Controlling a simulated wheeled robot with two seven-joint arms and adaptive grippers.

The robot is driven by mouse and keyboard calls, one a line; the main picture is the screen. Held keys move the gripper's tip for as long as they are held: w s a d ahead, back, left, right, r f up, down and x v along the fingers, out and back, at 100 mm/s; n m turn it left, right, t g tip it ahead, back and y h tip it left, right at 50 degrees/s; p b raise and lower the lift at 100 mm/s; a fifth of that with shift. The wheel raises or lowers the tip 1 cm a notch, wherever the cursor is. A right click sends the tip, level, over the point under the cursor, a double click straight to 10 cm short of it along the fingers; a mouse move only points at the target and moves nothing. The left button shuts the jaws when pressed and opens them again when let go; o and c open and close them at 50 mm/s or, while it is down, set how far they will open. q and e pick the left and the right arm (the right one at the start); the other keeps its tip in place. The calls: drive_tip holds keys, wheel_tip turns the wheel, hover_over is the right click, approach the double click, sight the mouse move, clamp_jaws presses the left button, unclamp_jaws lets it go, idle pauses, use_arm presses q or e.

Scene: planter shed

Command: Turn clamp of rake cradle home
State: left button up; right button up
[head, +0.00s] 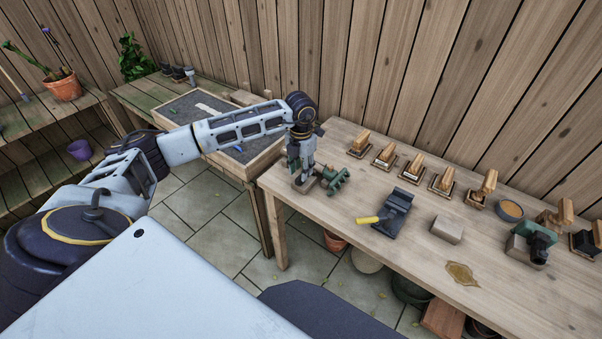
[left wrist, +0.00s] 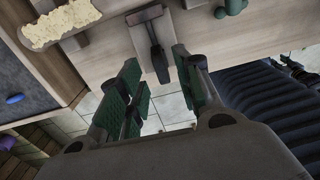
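A green pronged fitting (head: 336,179) sits on the near left end of the workbench, beside a small brown block (head: 306,184). I cannot tell for sure that this is the rake cradle. My left gripper (head: 301,172) points down over that block. In the left wrist view its two green-padded fingers (left wrist: 158,88) stand apart. A dark lever-like piece (left wrist: 157,52) on a flat block lies ahead of the gap between them, and I see no grip on it. A bit of green fitting (left wrist: 232,6) shows at the top edge. My right gripper is not in view.
A dark fixture (head: 396,208) with a yellow handle (head: 368,220) and a grey block (head: 447,229) stand to the right. Several wooden pieces line the workbench's back. A green-and-black fixture (head: 533,241) stands farther right. A soil tray (head: 262,160) is at the left.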

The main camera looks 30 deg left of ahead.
use_arm(q)
wheel_tip(320, 180, up, 9)
idle(0.5)
idle(0.4)
